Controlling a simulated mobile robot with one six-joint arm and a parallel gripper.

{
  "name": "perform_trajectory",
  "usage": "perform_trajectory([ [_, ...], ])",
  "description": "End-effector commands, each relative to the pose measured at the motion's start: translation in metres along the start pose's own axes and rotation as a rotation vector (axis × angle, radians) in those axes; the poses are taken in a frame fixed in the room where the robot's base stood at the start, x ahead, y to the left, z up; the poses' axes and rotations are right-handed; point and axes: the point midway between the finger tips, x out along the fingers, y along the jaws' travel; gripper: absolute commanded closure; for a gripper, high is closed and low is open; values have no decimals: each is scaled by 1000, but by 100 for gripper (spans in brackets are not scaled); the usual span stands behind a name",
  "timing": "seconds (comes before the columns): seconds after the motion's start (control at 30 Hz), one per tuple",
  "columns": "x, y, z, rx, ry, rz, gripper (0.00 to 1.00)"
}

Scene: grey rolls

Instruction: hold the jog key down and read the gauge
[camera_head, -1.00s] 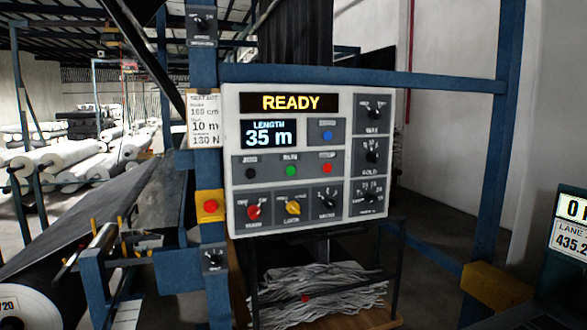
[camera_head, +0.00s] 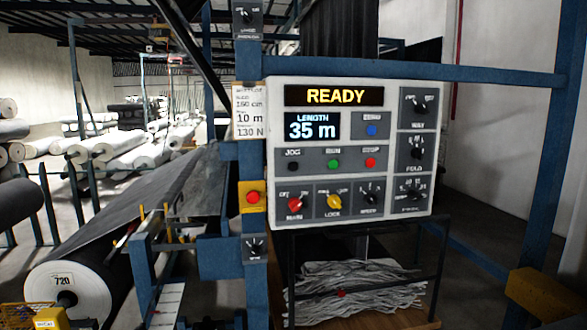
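The control panel (camera_head: 384,95) is a pale box on a blue frame, in the middle of the head view. Its black jog key (camera_head: 293,167) sits under the label JOG, left of the green run key (camera_head: 333,164) and the red stop key (camera_head: 370,163). The yellow display (camera_head: 335,96) reads READY. The length display (camera_head: 312,126) reads 35 m. Nothing touches the jog key. No dial is clearly the gauge; I cannot tell which one is meant. My gripper is not in view.
A red button on a yellow box (camera_head: 253,197) is on the post left of the panel. A large dark roll marked 720 (camera_head: 72,289) lies at lower left. A bin of pale strips (camera_head: 350,283) stands below the panel. A yellow block (camera_head: 540,292) is at lower right.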

Motion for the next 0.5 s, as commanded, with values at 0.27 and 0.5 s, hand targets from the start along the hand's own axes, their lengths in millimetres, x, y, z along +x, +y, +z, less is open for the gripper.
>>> perform_trajectory([
  [0.27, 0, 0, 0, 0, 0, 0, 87],
  [0.5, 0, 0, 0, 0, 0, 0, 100],
])
